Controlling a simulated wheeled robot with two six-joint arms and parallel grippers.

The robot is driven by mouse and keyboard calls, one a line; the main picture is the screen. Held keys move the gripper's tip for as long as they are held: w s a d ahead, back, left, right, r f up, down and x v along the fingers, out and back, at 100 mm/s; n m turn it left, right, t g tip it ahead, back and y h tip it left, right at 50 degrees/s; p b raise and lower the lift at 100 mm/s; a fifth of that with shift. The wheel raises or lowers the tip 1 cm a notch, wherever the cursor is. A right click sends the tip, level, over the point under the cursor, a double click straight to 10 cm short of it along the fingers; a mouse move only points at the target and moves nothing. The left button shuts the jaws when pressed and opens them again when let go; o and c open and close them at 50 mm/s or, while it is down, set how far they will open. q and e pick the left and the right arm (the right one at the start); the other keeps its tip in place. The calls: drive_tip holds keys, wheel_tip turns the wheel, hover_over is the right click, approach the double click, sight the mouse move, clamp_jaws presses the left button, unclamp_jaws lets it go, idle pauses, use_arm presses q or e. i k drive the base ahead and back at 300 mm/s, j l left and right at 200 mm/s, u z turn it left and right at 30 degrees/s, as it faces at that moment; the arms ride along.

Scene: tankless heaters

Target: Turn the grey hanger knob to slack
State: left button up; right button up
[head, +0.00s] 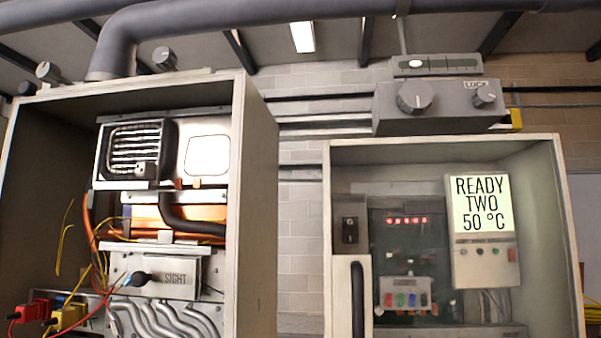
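Several grey knobs are in the head view, and I cannot tell which one is the hanger knob. A large round grey knob (414,97) sits on the front of a grey box above the right cabinet. A smaller grey knob (484,98) is to its right on the same box, under a label reading LOCK. Another grey knob (164,58) stands on top of the left cabinet, below the thick pipe. One more knob (46,71) is at that cabinet's top left corner. No slack mark is readable. Neither of my grippers is in view.
The left open cabinet (257,190) holds a heater, wires and a SIGHT knob (138,279). The right cabinet (440,150) holds a panel reading READY TWO 50 °C (481,204). A grey strip with a white button (437,65) is above the grey box. Thick pipes (230,18) cross overhead.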

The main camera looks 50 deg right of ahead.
sight(483, 96)
drive_tip(key=z, duration=2.25)
